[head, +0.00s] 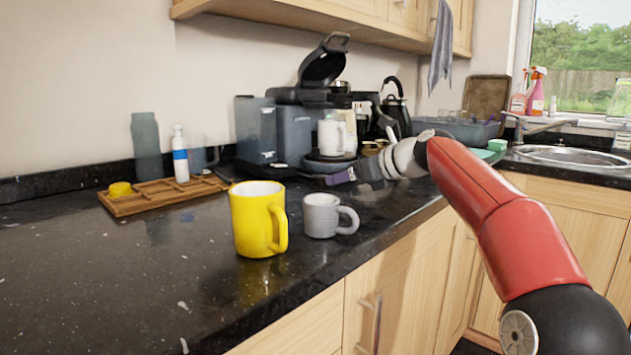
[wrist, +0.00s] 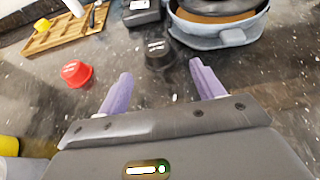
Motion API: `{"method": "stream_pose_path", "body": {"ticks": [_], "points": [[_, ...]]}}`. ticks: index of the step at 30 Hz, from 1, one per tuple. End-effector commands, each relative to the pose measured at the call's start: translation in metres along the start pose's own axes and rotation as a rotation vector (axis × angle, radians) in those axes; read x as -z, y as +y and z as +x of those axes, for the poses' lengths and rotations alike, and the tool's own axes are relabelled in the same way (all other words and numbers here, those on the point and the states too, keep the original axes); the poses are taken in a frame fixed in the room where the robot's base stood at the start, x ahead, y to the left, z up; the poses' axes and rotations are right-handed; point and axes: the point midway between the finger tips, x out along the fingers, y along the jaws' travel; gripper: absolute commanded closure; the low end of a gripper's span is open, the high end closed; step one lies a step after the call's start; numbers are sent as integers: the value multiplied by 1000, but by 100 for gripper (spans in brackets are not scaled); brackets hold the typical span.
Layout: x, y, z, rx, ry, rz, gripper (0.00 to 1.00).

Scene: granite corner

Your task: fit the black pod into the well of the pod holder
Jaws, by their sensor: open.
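In the wrist view a small black pod (wrist: 158,54) with pale print on top stands on the dark counter. It sits just ahead of the gap between my purple fingertips. My gripper (wrist: 160,70) is open and empty. In the head view my gripper (head: 343,177) reaches low over the counter in front of the coffee machine; I cannot make out the pod there. A dark block (wrist: 142,14) with a pale patch, cut off by the top edge of the wrist view, may be the pod holder. Its well cannot be made out.
A red pod (wrist: 77,74) stands left of the fingers. A round grey-blue vessel (wrist: 229,36) is close at the right. A wooden tray (head: 150,200) lies further left. A yellow mug (head: 246,220) and grey mug (head: 320,217) stand nearer. The left counter front is clear.

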Motion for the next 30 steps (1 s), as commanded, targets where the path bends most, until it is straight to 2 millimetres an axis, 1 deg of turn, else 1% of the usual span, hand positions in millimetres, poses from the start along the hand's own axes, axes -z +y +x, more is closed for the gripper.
{"method": "stream_pose_path", "body": {"ticks": [1, 5, 12, 15, 20, 23, 29, 30], "points": [[0, 1, 6, -3, 0, 0, 33], [-1, 1, 16, -2, 0, -1, 33], [-2, 2, 52, -3, 1, 0, 33], [-2, 2, 58, -1, -1, -1, 33], [-2, 2, 58, 0, 0, -1, 33], [-2, 2, 58, 0, 0, -1, 44], [-2, 2, 58, 0, 0, -1, 70], [-2, 2, 58, 0, 0, -1, 71]]}}
